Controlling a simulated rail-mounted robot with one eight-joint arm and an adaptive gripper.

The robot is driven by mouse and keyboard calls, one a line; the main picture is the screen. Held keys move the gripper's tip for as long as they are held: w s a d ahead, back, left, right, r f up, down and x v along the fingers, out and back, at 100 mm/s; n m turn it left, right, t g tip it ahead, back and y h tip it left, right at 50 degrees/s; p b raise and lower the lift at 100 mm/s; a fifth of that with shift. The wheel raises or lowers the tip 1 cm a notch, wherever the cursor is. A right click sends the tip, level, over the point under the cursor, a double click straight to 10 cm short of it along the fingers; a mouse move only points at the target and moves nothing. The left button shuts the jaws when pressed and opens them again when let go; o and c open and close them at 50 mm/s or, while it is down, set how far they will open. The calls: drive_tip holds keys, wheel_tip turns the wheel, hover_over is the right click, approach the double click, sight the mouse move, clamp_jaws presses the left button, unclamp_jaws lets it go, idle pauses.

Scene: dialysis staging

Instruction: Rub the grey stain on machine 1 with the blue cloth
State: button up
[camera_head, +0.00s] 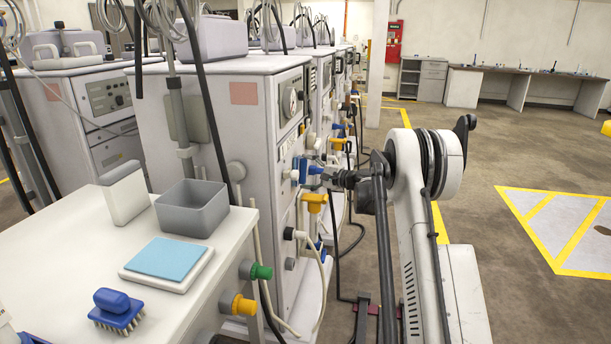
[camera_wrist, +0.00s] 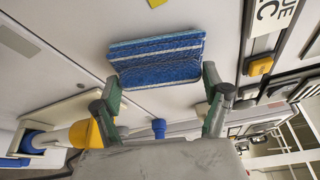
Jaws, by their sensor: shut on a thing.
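My gripper (camera_wrist: 163,92) is shut on a blue cloth (camera_wrist: 157,62) with white stripes; the cloth spans between its two green-grey fingers in the wrist view. In the head view my gripper (camera_head: 325,177) is at the front panel of a white machine (camera_head: 255,135), with blue (camera_head: 304,169) showing at its tip. The cloth faces a pale machine panel (camera_wrist: 80,55) in the wrist view; I cannot tell whether it touches. No grey stain is clearly visible; the cloth or arm may hide it. I cannot read which machine is number 1.
Yellow and blue fittings (camera_head: 314,200) and hoses stick out near my gripper. The near white top (camera_head: 70,250) holds a grey bin (camera_head: 192,210), a light-blue pad (camera_head: 166,258) on a white tray, and a blue brush (camera_head: 117,310). Open floor (camera_head: 480,180) lies to the right.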

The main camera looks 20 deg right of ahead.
drive_tip(key=shift+w+d, duration=0.45)
drive_tip(key=shift+w, duration=0.2)
drive_tip(key=shift+s+a, duration=0.1)
drive_tip(key=shift+s+a+b, duration=0.4)
drive_tip(key=shift+s+a, duration=0.9)
drive_tip(key=shift+s, duration=0.1)
drive_tip(key=shift+w+d+r, duration=0.1)
drive_tip(key=shift+r, duration=0.05)
